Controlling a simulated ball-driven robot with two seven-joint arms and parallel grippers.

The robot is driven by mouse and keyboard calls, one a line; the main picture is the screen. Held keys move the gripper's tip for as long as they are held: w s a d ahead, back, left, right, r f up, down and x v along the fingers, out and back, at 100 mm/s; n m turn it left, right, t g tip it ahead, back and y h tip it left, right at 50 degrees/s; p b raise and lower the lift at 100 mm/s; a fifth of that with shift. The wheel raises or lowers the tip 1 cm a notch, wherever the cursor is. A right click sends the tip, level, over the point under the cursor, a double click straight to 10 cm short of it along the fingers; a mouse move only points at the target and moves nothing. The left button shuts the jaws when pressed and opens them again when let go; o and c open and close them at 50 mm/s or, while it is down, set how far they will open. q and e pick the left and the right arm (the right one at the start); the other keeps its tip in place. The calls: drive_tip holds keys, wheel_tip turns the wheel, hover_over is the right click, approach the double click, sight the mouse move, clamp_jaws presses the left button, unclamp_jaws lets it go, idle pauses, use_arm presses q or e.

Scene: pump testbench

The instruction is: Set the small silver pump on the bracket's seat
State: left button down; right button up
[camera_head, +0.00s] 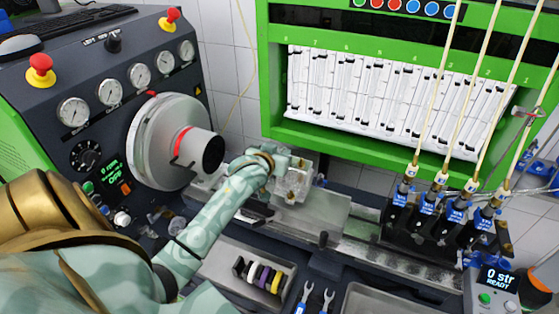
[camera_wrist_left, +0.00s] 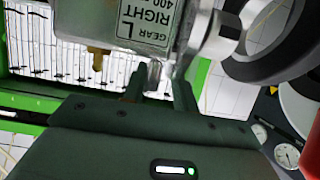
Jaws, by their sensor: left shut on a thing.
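The small silver pump (camera_head: 297,184) is held by my left gripper (camera_head: 279,163), to the right of the drive's black coupling. In the left wrist view the pump (camera_wrist_left: 110,25) fills the top, with a white label reading "GEAR RIGHT" and a brass fitting below. The left fingers (camera_wrist_left: 160,88) are closed around a small metal part under the pump. A grey metal plate (camera_head: 333,214), which looks like part of the bracket, stands on the rail below and right of the pump. The seat is hidden, and I cannot tell whether the pump touches it. My right gripper is out of view.
The drive's pale disc (camera_head: 150,142) and black coupling (camera_head: 212,155) are close on the left. The rail (camera_head: 400,255) runs right toward several blue-capped injectors (camera_head: 425,207). A tray (camera_head: 228,257) with coloured rings lies in front. The green-framed gauge panel (camera_head: 390,165) stands behind.

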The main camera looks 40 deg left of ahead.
use_arm(q)
drive_tip(key=shift+w+d+f, duration=0.1)
drive_tip(key=shift+d+f, duration=0.05)
drive_tip(key=shift+f, duration=0.9)
drive_tip(key=c, duration=1.1)
unclamp_jaws()
drive_tip(key=shift+f, duration=0.2)
drive_tip(key=shift+r, duration=0.15)
drive_tip(key=p+v, duration=0.1)
drive_tip(key=v, duration=1.1)
